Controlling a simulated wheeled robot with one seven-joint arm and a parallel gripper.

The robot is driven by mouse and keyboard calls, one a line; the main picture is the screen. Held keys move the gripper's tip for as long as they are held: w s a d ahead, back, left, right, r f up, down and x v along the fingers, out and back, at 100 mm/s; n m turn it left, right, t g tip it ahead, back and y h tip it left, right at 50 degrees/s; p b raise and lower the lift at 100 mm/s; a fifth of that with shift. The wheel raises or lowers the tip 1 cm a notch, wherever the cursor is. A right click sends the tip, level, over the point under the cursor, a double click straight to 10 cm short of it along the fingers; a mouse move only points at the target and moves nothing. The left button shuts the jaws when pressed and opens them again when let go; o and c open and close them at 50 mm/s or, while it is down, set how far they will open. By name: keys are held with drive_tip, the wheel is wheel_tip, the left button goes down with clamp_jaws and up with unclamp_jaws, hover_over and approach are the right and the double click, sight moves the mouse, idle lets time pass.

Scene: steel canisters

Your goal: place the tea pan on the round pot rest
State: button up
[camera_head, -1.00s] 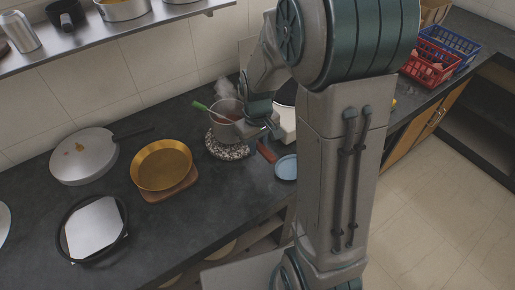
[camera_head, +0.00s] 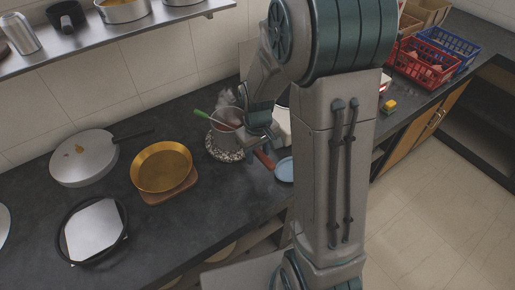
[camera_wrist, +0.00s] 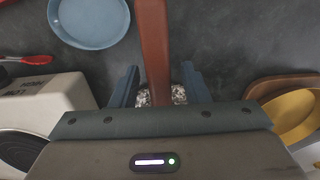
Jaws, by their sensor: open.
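The tea pan (camera_head: 226,128) is a steel pot with reddish tea, a green-handled utensil and steam, upright on the counter's back part. It appears to sit on the speckled round pot rest (camera_head: 221,154), whose rim shows beneath it; contact is partly hidden. The pan's red-brown handle (camera_head: 264,159) points to the lower right. My gripper (camera_head: 256,132) is at the handle side of the pan. In the wrist view my gripper (camera_wrist: 160,72) is open, with one finger on each side of the handle (camera_wrist: 153,35) and gaps beside it. Speckled stone (camera_wrist: 178,94) shows below it.
A blue plate (camera_head: 284,169) lies close to the handle. A white appliance (camera_wrist: 45,95) stands beside my gripper. Baskets (camera_head: 420,64) stand right.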

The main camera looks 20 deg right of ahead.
wheel_tip(320, 180, up, 12)
drive_tip(key=s+r+m+t, duration=0.3)
drive_tip(key=s, duration=1.1)
drive_tip(key=shift+s+r+m, duration=0.15)
drive_tip(key=shift+r+m, duration=0.15)
drive_tip(key=shift+r, duration=0.1)
idle(0.7)
